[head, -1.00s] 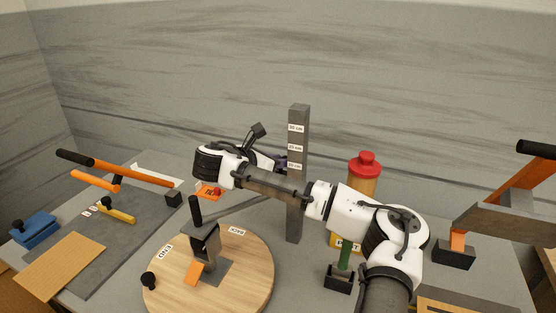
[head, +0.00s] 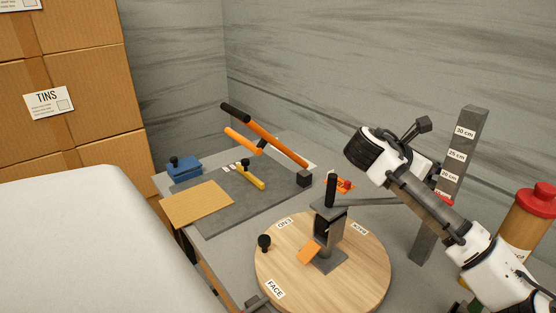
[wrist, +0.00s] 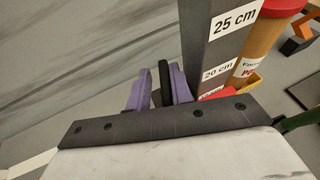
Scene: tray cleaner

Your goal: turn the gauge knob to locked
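The gauge is a grey upright post (head: 462,150) with height labels such as 30 cm and 25 cm, at the right in the head view. It also shows in the wrist view (wrist: 222,45). A flat grey bar (head: 375,201) runs toward it at mid-height. In the wrist view, a slim black upright piece (wrist: 164,82), perhaps the gauge knob, stands beside the post. My gripper (wrist: 158,85) has its purple fingers on either side of it, with a small gap showing at the left finger. Contact and any lock marking are not visible.
A round wooden turntable (head: 285,260) carries a grey clamp stand (head: 328,225). A red-topped canister (head: 530,220) stands right of the post. A grey mat (head: 245,205) with orange-and-black levers (head: 265,135) lies at left. Boxes (head: 70,90) stand farther left.

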